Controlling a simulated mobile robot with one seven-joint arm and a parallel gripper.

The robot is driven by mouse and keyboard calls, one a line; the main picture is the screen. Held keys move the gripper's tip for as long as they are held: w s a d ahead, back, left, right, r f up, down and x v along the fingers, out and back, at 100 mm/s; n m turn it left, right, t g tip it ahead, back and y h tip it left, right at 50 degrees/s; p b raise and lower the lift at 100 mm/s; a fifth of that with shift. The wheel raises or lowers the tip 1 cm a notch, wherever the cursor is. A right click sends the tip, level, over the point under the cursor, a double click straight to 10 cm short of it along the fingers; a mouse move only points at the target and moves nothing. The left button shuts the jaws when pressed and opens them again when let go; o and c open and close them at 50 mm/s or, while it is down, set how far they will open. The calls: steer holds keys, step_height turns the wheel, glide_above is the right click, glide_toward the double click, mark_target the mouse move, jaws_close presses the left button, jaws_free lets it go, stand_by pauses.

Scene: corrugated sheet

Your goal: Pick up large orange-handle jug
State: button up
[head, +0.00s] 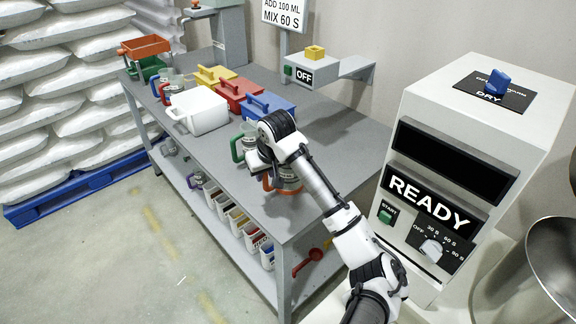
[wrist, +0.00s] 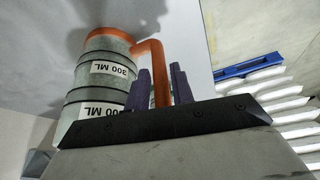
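The large orange-handle jug (head: 287,178) stands near the front right of the grey table, partly hidden by my arm in the head view. In the wrist view the same jug (wrist: 98,85) appears upside down, a clear body with dark bands, "300 ML" labels and an orange base. Its orange handle (wrist: 157,62) passes between the two purple fingers of my gripper (wrist: 161,88). The fingers lie close on both sides of the handle. I cannot tell whether they press on it. In the head view my gripper (head: 262,168) is low beside the jug.
A green-handled jug (head: 243,145) stands close behind my gripper. A white container (head: 199,111) and yellow, red and blue lidded bins (head: 268,106) stand farther back. The machine (head: 455,170) marked "READY" stands to the right. The lower shelf (head: 232,222) holds several small bins.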

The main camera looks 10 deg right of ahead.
jaws_close()
steer(key=shift+r, duration=0.25)
